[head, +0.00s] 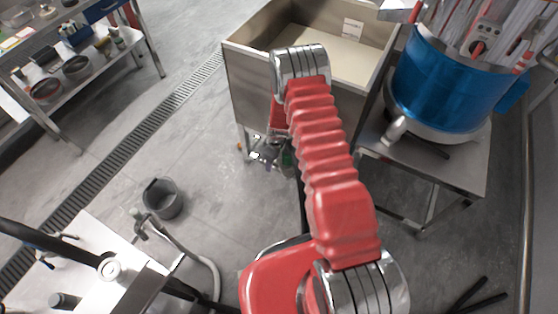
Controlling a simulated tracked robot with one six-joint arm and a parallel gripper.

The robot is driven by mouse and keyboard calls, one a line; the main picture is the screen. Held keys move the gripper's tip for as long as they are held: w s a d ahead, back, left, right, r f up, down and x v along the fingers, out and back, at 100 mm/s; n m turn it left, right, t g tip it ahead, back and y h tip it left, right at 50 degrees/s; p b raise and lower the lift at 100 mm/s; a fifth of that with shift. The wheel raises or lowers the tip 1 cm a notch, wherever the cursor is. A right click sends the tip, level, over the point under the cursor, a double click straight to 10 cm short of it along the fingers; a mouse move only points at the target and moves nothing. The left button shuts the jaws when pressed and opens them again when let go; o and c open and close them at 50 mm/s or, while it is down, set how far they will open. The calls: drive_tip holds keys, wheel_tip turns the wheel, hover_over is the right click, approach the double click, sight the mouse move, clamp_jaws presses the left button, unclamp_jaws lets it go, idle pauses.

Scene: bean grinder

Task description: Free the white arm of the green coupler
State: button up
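A small green piece (287,159), which may be the green coupler, shows beneath the steel sink, just left of my red arm. Grey metal parts (264,153) crowd around it, and a small pale bit (256,137) sits at their upper left. I cannot tell whether this bit is the white arm. My red arm rises through the middle of the view to a chrome joint in front of the sink, and a red link drops from there toward the cluster. I cannot make out the fingers of my gripper among these small parts.
The steel sink (250,88) stands behind my arm. A blue pot (440,85) sits on a steel stand at right. A dark bucket (163,198) stands on the floor at left, near a bench with a grey hose (180,245). Open floor lies between the drain grate and sink.

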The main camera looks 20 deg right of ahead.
wheel_tip(320, 180, up, 13)
drive_tip(key=s+d, duration=0.1)
drive_tip(key=shift+r, duration=0.2)
idle(0.5)
drive_tip(key=shift+s, duration=0.1)
wheel_tip(320, 180, up, 15)
drive_tip(key=m+t, duration=0.1)
drive_tip(key=m, duration=0.1)
hover_over(276, 160)
drive_tip(key=a, duration=0.2)
drive_tip(key=s+a+r+m+t, duration=0.1)
drive_tip(key=s+r, duration=0.3)
drive_tip(key=r, duration=0.3)
drive_tip(key=s+r+m, duration=0.1)
drive_tip(key=s+r, duration=0.2)
drive_tip(key=r, duration=0.5)
drive_tip(key=s+r+m+t, duration=0.1)
drive_tip(key=s+r, duration=0.3)
drive_tip(key=s, duration=0.3)
drive_tip(key=s+r+m, duration=0.2)
drive_tip(key=s+r, duration=0.2)
drive_tip(key=s, duration=0.3)
drive_tip(key=s+a+r+m+t+h, duration=0.1)
drive_tip(key=s+r, duration=0.3)
drive_tip(key=s, duration=0.3)
drive_tip(key=shift+s+r+m+t, duration=0.3)
drive_tip(key=shift+s+r+m, duration=0.05)
drive_tip(key=shift+m, duration=0.05)
drive_tip(key=shift+c, duration=0.6)
